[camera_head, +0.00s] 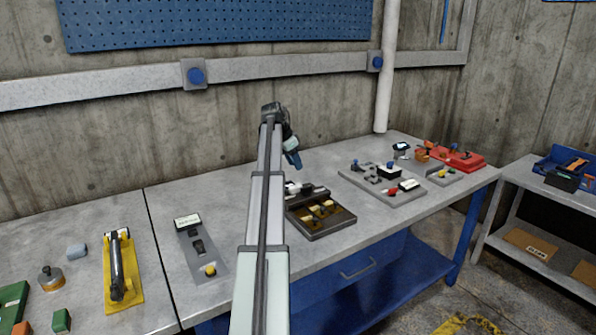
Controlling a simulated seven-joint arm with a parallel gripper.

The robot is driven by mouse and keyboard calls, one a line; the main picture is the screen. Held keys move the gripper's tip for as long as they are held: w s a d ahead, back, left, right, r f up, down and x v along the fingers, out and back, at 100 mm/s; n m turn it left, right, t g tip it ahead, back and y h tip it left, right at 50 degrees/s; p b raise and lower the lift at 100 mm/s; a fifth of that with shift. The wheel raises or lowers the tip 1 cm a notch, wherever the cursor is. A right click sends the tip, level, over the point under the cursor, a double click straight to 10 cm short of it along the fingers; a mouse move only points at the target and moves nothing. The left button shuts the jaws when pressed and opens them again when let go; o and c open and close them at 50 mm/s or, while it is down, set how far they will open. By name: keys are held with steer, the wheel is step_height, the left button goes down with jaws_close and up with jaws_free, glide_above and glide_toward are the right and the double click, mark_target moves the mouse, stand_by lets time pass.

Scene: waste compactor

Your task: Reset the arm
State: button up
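My arm reaches up from the bottom middle of the head view, over the workbench (225,211). My gripper (293,160) hangs at the far end of the arm, above the bench and in front of the concrete wall. It is small and dark in this view, and its fingers cannot be made out. Nothing can be seen clearly held in it.
Below and right of my gripper is a dark tray (322,232) with yellowish parts. Further right are a grey plate with small blocks (398,206) and a red case (468,160). Left are a grey panel (207,264) and a yellow stand (128,302). A white pipe (387,75) rises behind.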

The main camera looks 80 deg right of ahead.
steer(key=shift+w+a+r, duration=0.15)
steer(key=shift+w+r, duration=0.05)
steer(key=shift+r, duration=0.35)
